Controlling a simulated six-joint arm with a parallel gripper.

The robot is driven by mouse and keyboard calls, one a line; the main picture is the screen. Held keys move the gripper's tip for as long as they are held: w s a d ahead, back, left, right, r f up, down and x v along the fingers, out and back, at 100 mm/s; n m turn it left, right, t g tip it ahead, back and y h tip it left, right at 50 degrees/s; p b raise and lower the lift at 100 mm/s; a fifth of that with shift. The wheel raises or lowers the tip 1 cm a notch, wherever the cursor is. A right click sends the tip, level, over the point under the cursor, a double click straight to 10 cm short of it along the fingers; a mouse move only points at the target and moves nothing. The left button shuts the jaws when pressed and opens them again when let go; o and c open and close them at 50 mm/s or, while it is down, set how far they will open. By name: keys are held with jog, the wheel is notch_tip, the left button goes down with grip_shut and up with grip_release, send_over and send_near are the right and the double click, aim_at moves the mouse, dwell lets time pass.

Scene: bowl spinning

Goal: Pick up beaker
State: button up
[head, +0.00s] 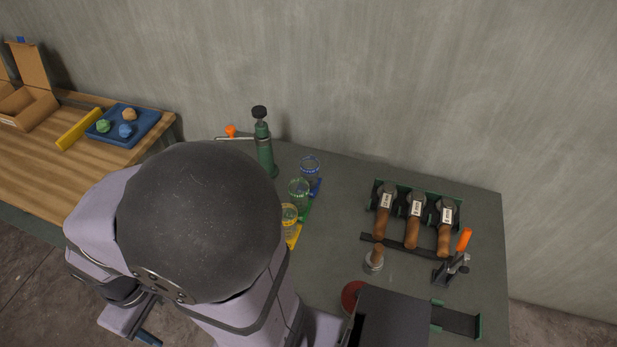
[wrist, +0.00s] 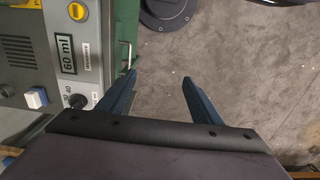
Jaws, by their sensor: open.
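Three beakers stand in a row on the grey-green table in the head view: a blue-marked beaker (head: 310,167) at the back, a green-marked beaker (head: 299,190) in the middle, and a yellow-marked beaker (head: 290,215) in front. Coloured pieces matching each one lie at their bases. My gripper (wrist: 158,85) shows in the wrist view, its two dark blue fingers apart with nothing between them. It points toward the floor beside a control panel. No beaker shows in the wrist view. My gripper is not clearly visible in the head view, where my arm covers the table's left part.
A control panel (wrist: 65,55) labelled "60 ml" is close left of my fingers. A rack (head: 415,208) with brown-handled tools and an orange-handled clamp (head: 463,242) are at right. A blue tray (head: 124,126) is far left.

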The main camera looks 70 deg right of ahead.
aim_at(305, 168)
jog(key=shift+d, duration=0.1)
jog(key=w+d+f+m+h+b, duration=0.1)
jog(key=w+d+m+b, duration=0.15)
jog(key=d+m, duration=0.75)
jog(key=w+d+m+h+b, duration=0.1)
jog(key=w+d+m+h, duration=0.15)
jog(key=d, duration=1.65)
jog(key=s+d+f+m+b, duration=0.2)
jog(key=s+d+m, duration=0.2)
jog(key=s+d, duration=0.4)
jog(key=s+d+f+m+g+b, duration=0.1)
jog(key=s+d+m, duration=0.4)
jog(key=d, duration=0.8)
jog(key=s+f+b, duration=0.1)
jog(key=s, duration=0.2)
jog(key=shift+f+h, duration=0.35)
jog(key=shift+d+f, duration=0.1)
